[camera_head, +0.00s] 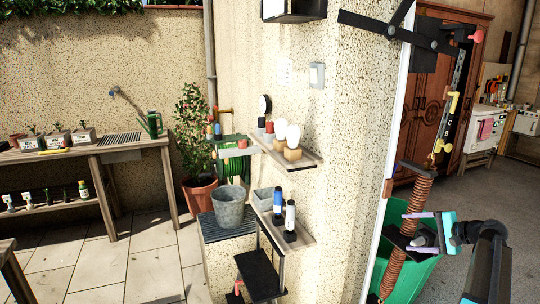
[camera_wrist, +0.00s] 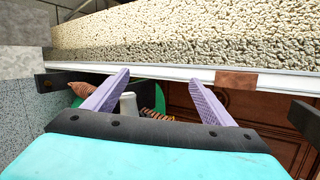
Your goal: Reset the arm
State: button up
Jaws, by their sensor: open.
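My gripper (camera_head: 409,231) is at the lower right of the head view, on the end of my dark arm, with a teal body and purple fingers. In the wrist view my gripper (camera_wrist: 160,80) has its two fingers spread apart with nothing clearly held between them. The fingers point toward a pale metal frame edge (camera_wrist: 180,71) of the doorway. In the head view the fingers lie close to a rusty coil spring (camera_head: 421,192) and a black bracket; I cannot tell whether they touch.
Black lever arms (camera_head: 375,24) cross the top of the doorway. A green bin (camera_head: 420,272) stands behind the spring. A speckled wall (camera_head: 350,150) with shelves is left of the doorway. A wooden wardrobe (camera_head: 478,40) stands inside; grey floor (camera_head: 500,200) is open nearby.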

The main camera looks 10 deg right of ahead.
jog(key=s+a+f+n+g, duration=0.2)
jog(key=a+f+g, duration=0.1)
jog(key=a+f, duration=0.75)
jog(key=s+a+f+n+g, duration=0.2)
jog(key=s+a+f+g, duration=0.1)
jog(key=a+f, duration=0.75)
jog(key=s+a+f+n+g, duration=0.1)
jog(key=s+a+f+g, duration=0.1)
jog(key=a+f, duration=0.85)
jog(key=s+a+f+n+g+h, duration=0.1)
jog(key=s+a+f+n+g, duration=0.1)
jog(key=s+a+f, duration=0.35)
jog(key=s+a+f+n+g+h, duration=0.1)
jog(key=s+a+f+n+g, duration=0.1)
jog(key=s+f, duration=0.6)
jog(key=s+a+f+n+g+h, duration=0.1)
jog(key=s+a+f+n+g, duration=0.3)
jog(key=s, duration=0.4)
jog(key=s+a+f+n+h, duration=0.1)
jog(key=s+f+n+h, duration=0.1)
jog(key=s, duration=0.9)
jog(key=shift+f+h, duration=0.5)
jog(key=shift+f, duration=0.35)
jog(key=shift+s, duration=0.1)
